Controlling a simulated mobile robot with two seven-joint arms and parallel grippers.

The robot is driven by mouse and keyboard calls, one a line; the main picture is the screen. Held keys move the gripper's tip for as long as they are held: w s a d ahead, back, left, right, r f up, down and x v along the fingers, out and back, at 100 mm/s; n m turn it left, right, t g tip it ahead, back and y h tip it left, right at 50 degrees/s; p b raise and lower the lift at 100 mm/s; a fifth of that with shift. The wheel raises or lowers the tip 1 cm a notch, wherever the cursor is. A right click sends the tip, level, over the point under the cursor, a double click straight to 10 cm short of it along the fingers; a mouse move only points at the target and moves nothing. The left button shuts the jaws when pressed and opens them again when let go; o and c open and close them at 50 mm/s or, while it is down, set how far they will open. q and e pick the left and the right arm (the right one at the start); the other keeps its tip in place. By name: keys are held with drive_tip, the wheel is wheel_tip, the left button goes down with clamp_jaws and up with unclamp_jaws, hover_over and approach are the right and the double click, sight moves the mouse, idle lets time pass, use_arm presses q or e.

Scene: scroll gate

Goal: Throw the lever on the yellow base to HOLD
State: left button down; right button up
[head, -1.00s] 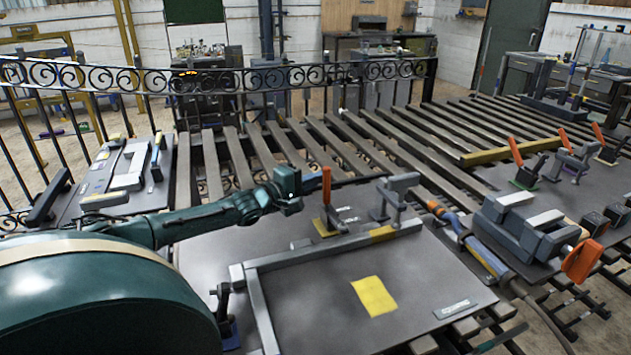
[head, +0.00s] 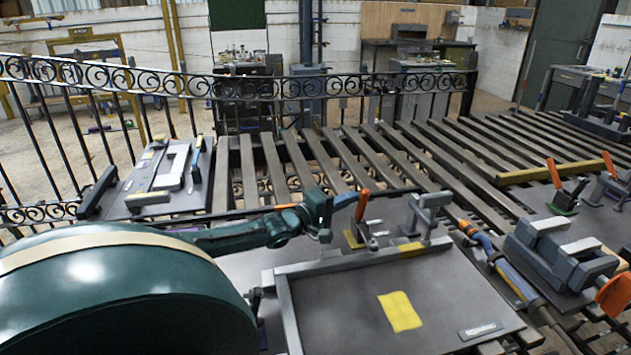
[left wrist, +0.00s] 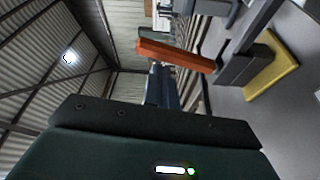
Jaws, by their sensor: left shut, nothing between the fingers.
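The lever on the yellow base has an orange handle (head: 362,207), which stands nearly upright and leans slightly right in the head view. Its yellow base (head: 352,239) sits on the grey bench plate. My left gripper (head: 346,201) is shut and empty, its tip close against the left side of the handle; I cannot tell whether they touch. In the left wrist view the handle (left wrist: 177,54) crosses just beyond the dark fingers (left wrist: 160,87), and the yellow base (left wrist: 271,66) is at right. No HOLD marking is readable. My right gripper is out of view.
A grey clamp (head: 428,212) stands just right of the lever. A grey bar frame (head: 360,260) runs in front, with a yellow square (head: 400,311) on bare plate. Another orange lever on a green base (head: 563,204) and a vise (head: 562,252) are at right.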

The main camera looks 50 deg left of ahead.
use_arm(q)
drive_tip(key=s+a+p, duration=0.1)
drive_tip(key=s+p, duration=0.1)
drive_tip(key=s, duration=0.9)
drive_tip(key=shift+s+a+f, duration=0.25)
drive_tip(key=shift+a+f, duration=0.05)
